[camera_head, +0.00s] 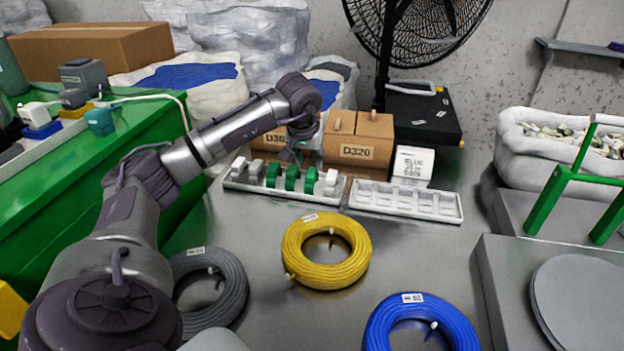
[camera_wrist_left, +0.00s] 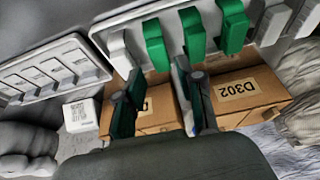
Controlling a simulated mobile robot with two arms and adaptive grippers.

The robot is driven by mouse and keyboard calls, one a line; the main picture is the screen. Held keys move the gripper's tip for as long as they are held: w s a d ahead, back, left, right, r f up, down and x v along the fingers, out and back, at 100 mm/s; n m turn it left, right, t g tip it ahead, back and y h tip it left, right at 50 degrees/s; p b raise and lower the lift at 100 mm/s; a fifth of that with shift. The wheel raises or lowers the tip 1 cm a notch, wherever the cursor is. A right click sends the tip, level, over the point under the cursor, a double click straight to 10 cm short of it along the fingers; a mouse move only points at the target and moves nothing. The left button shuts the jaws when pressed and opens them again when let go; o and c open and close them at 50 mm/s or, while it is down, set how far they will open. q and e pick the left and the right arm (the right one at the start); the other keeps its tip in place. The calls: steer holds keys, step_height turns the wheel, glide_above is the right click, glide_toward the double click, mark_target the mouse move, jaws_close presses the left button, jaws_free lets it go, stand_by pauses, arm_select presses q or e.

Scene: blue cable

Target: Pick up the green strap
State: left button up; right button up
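A white slotted tray (camera_head: 262,194) stands at the back of the metal table with white pieces and three green straps upright in it, among them a middle green strap (camera_head: 292,177). The straps also show at the top of the left wrist view, the leftmost green strap (camera_wrist_left: 156,46) lying just beyond the gap between my fingertips. My left gripper (camera_wrist_left: 156,78) is open, its two dark fingers apart and nothing seen held. In the head view my left gripper (camera_head: 290,150) hangs just behind and above the tray. My right gripper is out of view.
Cardboard boxes (camera_head: 358,142) stand close behind the tray. A second white tray (camera_head: 405,201) lies to its right, a white labelled box (camera_head: 412,164) behind. Yellow (camera_head: 296,262), grey (camera_head: 232,297) and blue (camera_head: 376,325) cable coils lie in front. A green bin (camera_head: 60,215) is left.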

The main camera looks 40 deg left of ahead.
mark_target(311, 173)
arm_select(q)
steer(key=shift+x, duration=1)
steer(key=b+x, duration=0.1)
steer(key=x, duration=0.4)
steer(key=shift+f, duration=0.1)
steer(key=c, duration=0.6)
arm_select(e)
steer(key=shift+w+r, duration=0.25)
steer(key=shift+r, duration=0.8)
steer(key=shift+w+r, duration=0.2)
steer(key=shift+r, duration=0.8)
